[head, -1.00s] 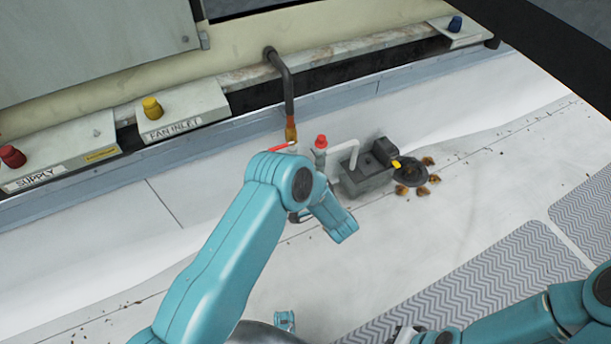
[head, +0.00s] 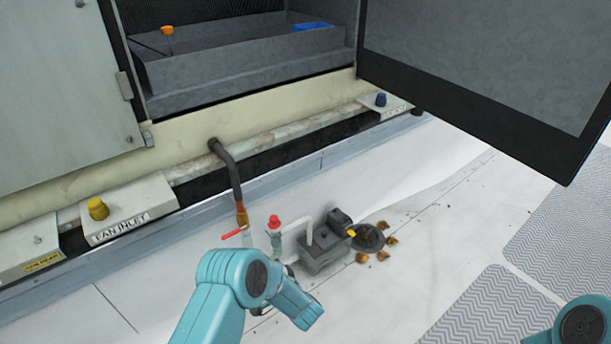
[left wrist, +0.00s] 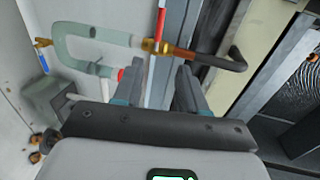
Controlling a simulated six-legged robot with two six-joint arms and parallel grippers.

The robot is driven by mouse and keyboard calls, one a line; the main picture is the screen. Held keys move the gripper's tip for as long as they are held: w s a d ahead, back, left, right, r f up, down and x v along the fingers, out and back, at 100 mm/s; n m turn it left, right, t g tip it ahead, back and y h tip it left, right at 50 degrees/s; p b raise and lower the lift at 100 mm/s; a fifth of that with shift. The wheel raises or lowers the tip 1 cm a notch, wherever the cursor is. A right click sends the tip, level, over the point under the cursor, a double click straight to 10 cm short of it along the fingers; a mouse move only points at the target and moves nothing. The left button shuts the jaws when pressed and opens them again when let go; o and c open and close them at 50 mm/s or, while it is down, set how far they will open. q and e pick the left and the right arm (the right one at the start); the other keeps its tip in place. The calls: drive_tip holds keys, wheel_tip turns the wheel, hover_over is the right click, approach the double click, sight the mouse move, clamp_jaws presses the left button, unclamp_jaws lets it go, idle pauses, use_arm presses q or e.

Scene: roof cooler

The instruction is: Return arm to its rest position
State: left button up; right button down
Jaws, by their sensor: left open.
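My left arm (head: 225,295), teal, comes up from the bottom of the head view, bent just in front of the pipework. Its gripper is hard to make out there. In the left wrist view my left gripper (left wrist: 156,85) shows two dark fingers apart with nothing held between them. Beyond the fingers are a red valve lever (left wrist: 160,28), a brass fitting (left wrist: 181,53) and a dark bent pipe (left wrist: 232,62). Of my right arm only a teal joint (head: 583,325) shows at the lower right; its gripper is out of view.
A grey pump (head: 323,255) with a red-capped fitting (head: 274,223) stands beside the pipe. Brown leaves (head: 362,257) lie around a round drain (head: 369,236). A cooler door (head: 470,65) hangs open at upper right, exposing a grey basin (head: 230,75).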

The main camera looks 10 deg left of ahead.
use_arm(q)
drive_tip(key=s+a+r+h, duration=0.1)
drive_tip(key=s+a, duration=0.1)
drive_tip(key=a, duration=0.3)
drive_tip(key=s+d+f+n+g+h, duration=0.3)
drive_tip(key=s+d+h, duration=0.25)
drive_tip(key=s, duration=0.45)
drive_tip(key=s+d+f+n+g+h, duration=0.3)
drive_tip(key=s+d+h, duration=0.2)
drive_tip(key=s+d, duration=0.3)
drive_tip(key=s+d+f+n+g+h, duration=0.25)
drive_tip(key=s+d+h, duration=0.3)
drive_tip(key=s, duration=0.55)
wheel_tip(320, 180, up, 18)
drive_tip(key=n+p, duration=0.1)
drive_tip(key=p, duration=1.7)
drive_tip(key=shift+r+g+y, duration=0.25)
drive_tip(key=shift+g+y, duration=0.05)
drive_tip(key=shift+g, duration=0.15)
drive_tip(key=shift+w+d+f, duration=0.1)
drive_tip(key=shift+w, duration=0.05)
